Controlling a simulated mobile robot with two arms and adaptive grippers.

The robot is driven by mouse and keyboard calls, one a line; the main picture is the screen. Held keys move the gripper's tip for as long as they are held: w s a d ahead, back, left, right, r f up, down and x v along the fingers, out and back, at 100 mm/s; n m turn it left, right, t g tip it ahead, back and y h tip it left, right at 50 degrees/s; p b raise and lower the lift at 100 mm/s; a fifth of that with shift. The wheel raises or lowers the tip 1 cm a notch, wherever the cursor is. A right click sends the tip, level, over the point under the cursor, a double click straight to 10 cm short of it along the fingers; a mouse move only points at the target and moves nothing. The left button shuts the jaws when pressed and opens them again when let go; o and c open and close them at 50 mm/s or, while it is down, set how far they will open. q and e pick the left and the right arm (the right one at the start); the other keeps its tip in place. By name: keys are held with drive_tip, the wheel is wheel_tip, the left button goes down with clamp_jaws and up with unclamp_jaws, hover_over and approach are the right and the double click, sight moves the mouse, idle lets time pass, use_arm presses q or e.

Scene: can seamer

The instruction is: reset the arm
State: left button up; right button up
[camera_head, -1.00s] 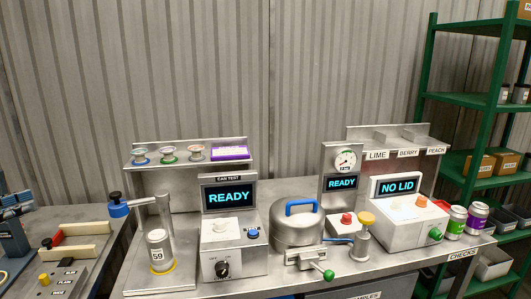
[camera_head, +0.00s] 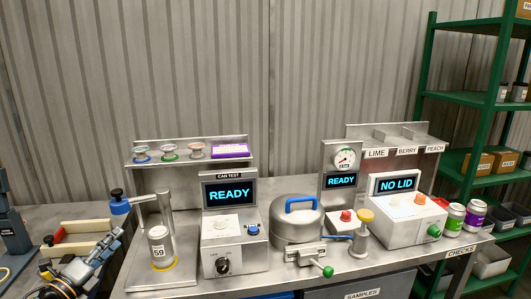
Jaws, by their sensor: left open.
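My left gripper (camera_head: 118,238) is in the lower left of the head view, over the left end of the workbench. Its fingers point up and to the right, and it is open, with nothing seen between the fingers. My left forearm comes in from the bottom left edge. The gripper is in front of part of the side table with cream bars (camera_head: 85,226) and left of the can marked 59 (camera_head: 159,249). My right gripper is out of view.
A blue-handled lever stand (camera_head: 165,212) is right of the gripper. A can tester reading READY (camera_head: 230,193), a lidded metal pot (camera_head: 297,228) and a unit reading NO LID (camera_head: 395,187) stand along the bench. Green shelving (camera_head: 475,110) is at right.

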use_arm(q)
drive_tip(key=s+d+f+n+g+y, duration=0.3)
drive_tip(key=s+d+f+n+y, duration=0.15)
drive_tip(key=s+f+n, duration=0.4)
drive_tip(key=s+d+f+n+g+y, duration=0.3)
drive_tip(key=s+d+f+n, duration=0.35)
drive_tip(key=f+n, duration=0.3)
drive_tip(key=s+d+f+n+g+h, duration=0.1)
drive_tip(key=s+d+f+n+g, duration=0.15)
drive_tip(key=s, duration=0.55)
drive_tip(key=s+d+f+n+g, duration=0.1)
drive_tip(key=s+d+n+g, duration=0.25)
drive_tip(key=s, duration=0.45)
drive_tip(key=s+d+f+n+g+h, duration=0.1)
drive_tip(key=s+d+n+g, duration=0.15)
drive_tip(key=s, duration=0.45)
wheel_tip(320, 180, down, 29)
drive_tip(key=s+g+b, duration=0.2)
drive_tip(key=b, duration=0.1)
drive_tip(key=s+a+f+b, duration=0.1)
drive_tip(key=s+a+f, duration=0.1)
drive_tip(key=s+f, duration=0.6)
drive_tip(key=s+a+f+m+g+b, duration=0.1)
drive_tip(key=s+f, duration=0.8)
drive_tip(key=f, duration=0.1)
drive_tip(key=shift+a+f, duration=0.35)
drive_tip(key=shift+a, duration=0.05)
